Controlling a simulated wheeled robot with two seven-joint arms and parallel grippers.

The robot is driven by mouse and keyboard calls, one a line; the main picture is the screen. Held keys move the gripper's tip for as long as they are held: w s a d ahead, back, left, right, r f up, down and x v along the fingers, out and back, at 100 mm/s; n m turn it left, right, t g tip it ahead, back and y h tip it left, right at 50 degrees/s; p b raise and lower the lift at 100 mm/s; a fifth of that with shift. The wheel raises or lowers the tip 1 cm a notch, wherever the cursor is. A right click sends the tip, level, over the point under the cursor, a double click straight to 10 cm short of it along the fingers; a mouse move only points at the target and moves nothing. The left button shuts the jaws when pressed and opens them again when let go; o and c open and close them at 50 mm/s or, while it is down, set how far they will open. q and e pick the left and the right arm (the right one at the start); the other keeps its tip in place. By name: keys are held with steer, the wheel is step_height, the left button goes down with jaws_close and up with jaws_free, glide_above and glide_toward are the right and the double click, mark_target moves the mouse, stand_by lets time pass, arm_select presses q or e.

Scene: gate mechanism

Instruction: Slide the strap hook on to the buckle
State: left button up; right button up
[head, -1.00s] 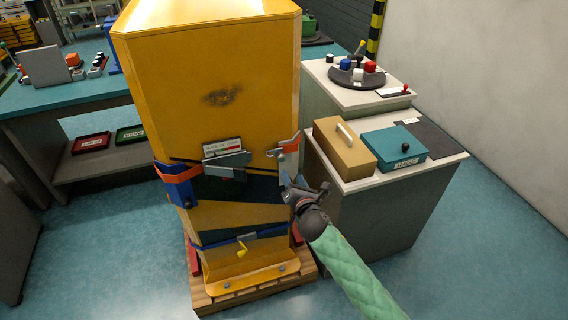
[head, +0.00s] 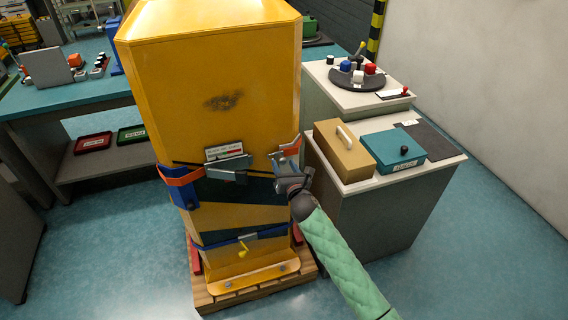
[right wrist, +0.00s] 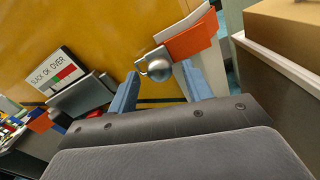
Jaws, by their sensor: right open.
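The strap hook (head: 289,148), an orange strap end with grey metal, is at the right edge of the yellow cabinet's front. In the right wrist view the orange strap end (right wrist: 192,40) has a round metal knob (right wrist: 159,69) at its lower left. My right gripper (head: 290,168) is open just below the hook. Its two blue-grey fingers (right wrist: 160,80) stand either side of the knob; I cannot tell whether they touch it. The grey buckle (head: 229,163) is on the cabinet's front, left of the gripper; it also shows in the wrist view (right wrist: 82,97). My left gripper is out of view.
A slack/OK/over gauge (right wrist: 58,79) sits above the buckle. An orange strap (head: 180,178) wraps the cabinet's left corner. A white-topped cabinet (head: 375,178) with a tan box (head: 343,152) and a teal box (head: 393,150) stands close on the right of my right arm.

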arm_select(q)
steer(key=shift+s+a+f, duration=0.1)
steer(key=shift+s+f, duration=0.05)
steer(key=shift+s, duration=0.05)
arm_select(e)
steer(key=shift+w+a, duration=0.15)
steer(key=shift+w, duration=0.15)
jaws_close()
steer(key=shift+s+a+f, duration=0.1)
steer(key=shift+a, duration=0.2)
steer(key=s+a+b, duration=0.1)
steer(key=s+a, duration=0.1)
steer(key=a, duration=0.4)
steer(key=shift+a, duration=0.15)
jaws_free()
steer(key=shift+s+a, duration=0.1)
steer(key=shift+a, duration=0.05)
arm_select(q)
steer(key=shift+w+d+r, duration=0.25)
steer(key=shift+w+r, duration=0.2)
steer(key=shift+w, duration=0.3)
